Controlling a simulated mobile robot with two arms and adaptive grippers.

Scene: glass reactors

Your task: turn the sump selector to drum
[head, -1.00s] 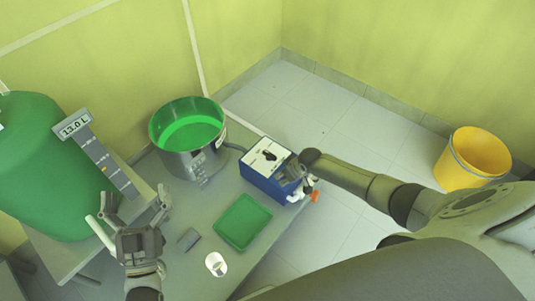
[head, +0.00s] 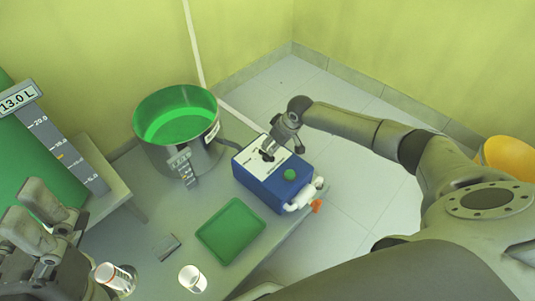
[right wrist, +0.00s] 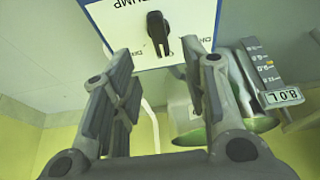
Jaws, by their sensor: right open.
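The sump selector is a black knob (head: 266,155) on the white top panel of a blue box (head: 272,187). In the right wrist view the knob (right wrist: 157,32) stands on the panel (right wrist: 185,18), with "UMP" readable above it and partly hidden labels at both sides. My right gripper (head: 271,146) is over the panel at the knob. In the right wrist view its open fingers (right wrist: 155,62) lie left and right of the knob, with a gap on both sides. My left gripper (head: 45,225) is at the lower left, its fingertips unclear.
A green button (head: 290,174) and white pipe fitting (head: 305,194) are on the box. A steel pot (head: 160,158) with green inside stands behind left. A green tray (head: 231,232), a white cup (head: 193,279) and a glass jar (head: 115,277) are in front. A yellow bucket (head: 507,156) is right.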

